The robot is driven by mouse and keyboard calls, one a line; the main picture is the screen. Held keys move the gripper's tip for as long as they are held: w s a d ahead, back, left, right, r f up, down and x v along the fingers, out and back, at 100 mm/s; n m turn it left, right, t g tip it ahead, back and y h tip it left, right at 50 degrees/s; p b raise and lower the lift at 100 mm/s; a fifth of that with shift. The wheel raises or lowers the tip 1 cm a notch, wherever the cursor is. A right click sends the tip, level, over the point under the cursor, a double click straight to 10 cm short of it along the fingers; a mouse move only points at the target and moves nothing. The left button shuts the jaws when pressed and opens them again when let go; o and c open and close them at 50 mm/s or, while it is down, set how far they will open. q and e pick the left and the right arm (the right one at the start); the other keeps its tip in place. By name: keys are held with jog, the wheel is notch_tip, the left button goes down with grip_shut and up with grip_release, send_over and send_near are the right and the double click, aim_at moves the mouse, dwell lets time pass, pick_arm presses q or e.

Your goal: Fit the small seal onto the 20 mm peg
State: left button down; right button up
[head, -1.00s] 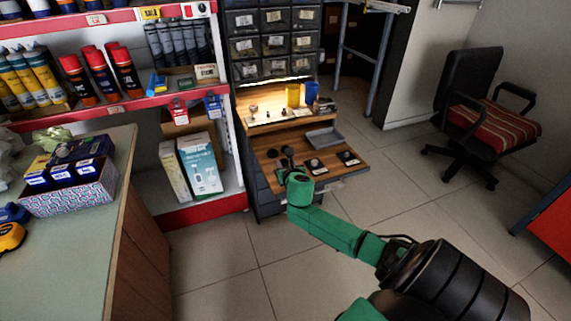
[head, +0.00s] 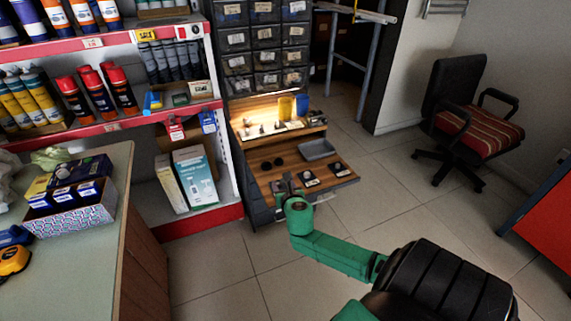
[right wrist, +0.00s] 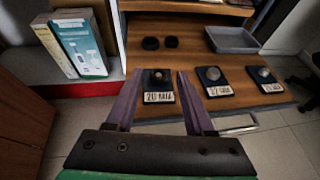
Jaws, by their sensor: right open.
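Two black ring seals lie on the wooden bench top; the left seal (right wrist: 150,43) looks slightly larger than the right, smaller seal (right wrist: 171,42). Both also show in the head view, the small one (head: 279,162) on the right. The 20 mm peg (right wrist: 158,75) stands on a dark block with a label reading 20, near the bench's front edge. My right gripper (right wrist: 158,73) is open and empty, its two fingers either side of that block in the right wrist view; whether it touches is unclear. In the head view the right gripper (head: 286,181) partly hides this block. My left gripper is not in view.
Two more labelled peg blocks, a middle one (right wrist: 214,80) and a right one (right wrist: 265,79), stand beside it. A grey tray (right wrist: 232,40) lies behind them. A raised lit shelf (head: 270,130) with small parts backs the bench. Red-edged shelving (head: 203,217) stands left.

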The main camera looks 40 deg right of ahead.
jog(key=p+v, duration=0.2)
jog(key=v, duration=0.2)
jog(key=shift+s+a+r+p, duration=0.1)
jog(key=shift+s+a+p, duration=0.05)
jog(key=shift+s+p, duration=0.2)
jog(key=shift+w, duration=0.1)
